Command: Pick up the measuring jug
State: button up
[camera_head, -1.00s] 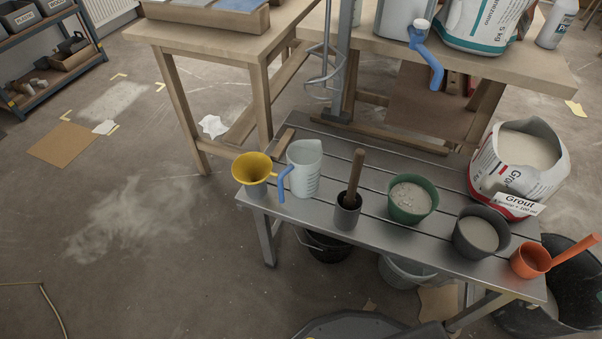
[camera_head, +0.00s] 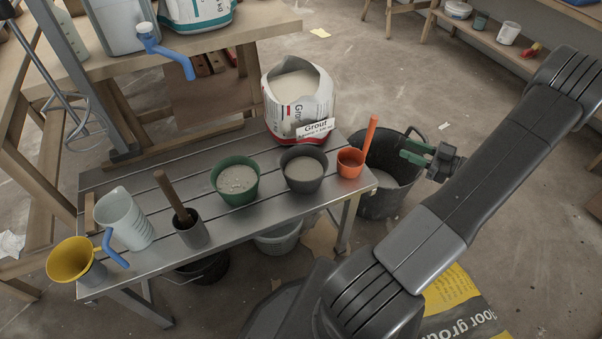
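My arm crosses the right side of the view. What appears to be my gripper (camera_head: 412,153), dark with green finger parts, shows from behind the arm over the black bucket. It is far to the right of the jug and not touching it. Its finger opening is not clear.
A green bowl (camera_head: 235,185), a dark bowl (camera_head: 303,172) and an orange cup (camera_head: 351,164) stand along the bench. An open grout bag (camera_head: 285,97) is behind them. A black bucket (camera_head: 380,199) stands on the floor right of the bench. A wooden workbench (camera_head: 255,27) is behind.

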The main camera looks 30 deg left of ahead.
aim_at(118, 213)
jog(key=k+j+u, duration=0.35)
jog(key=k, duration=0.25)
jog(key=k+j+u, duration=0.35)
jog(key=k+j, duration=0.25)
jog(key=i+j, duration=0.05)
jog(key=j, duration=0.05)
